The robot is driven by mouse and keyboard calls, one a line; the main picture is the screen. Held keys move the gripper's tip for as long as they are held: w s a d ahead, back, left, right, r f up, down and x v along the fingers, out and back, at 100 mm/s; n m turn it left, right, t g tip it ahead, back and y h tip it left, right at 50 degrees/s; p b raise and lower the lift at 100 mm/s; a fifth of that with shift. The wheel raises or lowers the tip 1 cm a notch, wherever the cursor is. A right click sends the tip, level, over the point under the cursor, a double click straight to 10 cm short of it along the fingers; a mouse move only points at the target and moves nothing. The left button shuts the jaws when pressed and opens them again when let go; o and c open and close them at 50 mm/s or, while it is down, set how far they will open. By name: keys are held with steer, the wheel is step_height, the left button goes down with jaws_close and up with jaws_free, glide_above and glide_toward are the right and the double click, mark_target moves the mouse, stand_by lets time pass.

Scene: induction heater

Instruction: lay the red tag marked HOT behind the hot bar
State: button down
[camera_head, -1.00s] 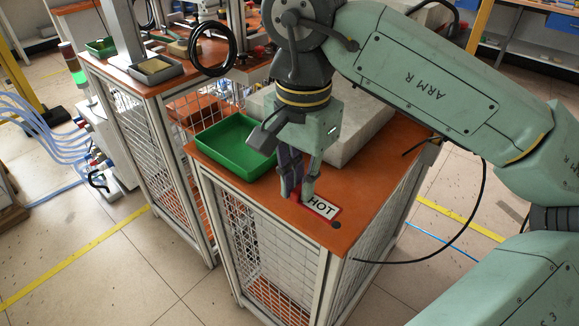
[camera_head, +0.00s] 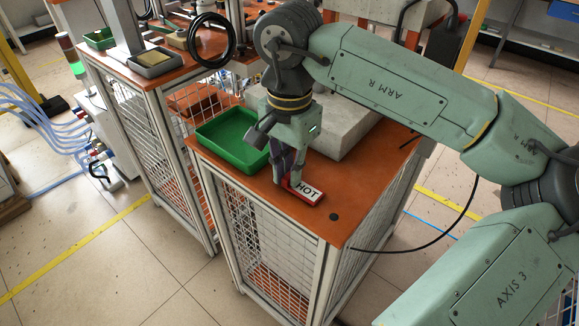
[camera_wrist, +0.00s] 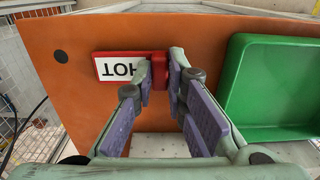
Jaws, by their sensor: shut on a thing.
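My gripper (camera_head: 283,178) points down over the orange bench top and is shut on the red tag (camera_head: 306,192). The tag has a white face with HOT in black letters. In the wrist view the tag (camera_wrist: 118,67) extends left from the fingers, and its red end block lies between the fingertips (camera_wrist: 162,72). The tag looks slightly above the bench top, but the gap is hard to judge. I cannot make out a hot bar in either view.
A green tray (camera_head: 232,139) is left of my gripper on the orange bench (camera_head: 300,222). A grey block (camera_head: 345,130) stands behind it. The bench's front right is clear except a small black spot (camera_head: 334,217).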

steer(key=c, duration=1.6)
jaws_free()
steer(key=shift+f, duration=0.1)
steer(key=shift+r+p, duration=0.3)
steer(key=shift+p, duration=0.05)
step_height(320, 180, up, 12)
steer(key=b, duration=0.1)
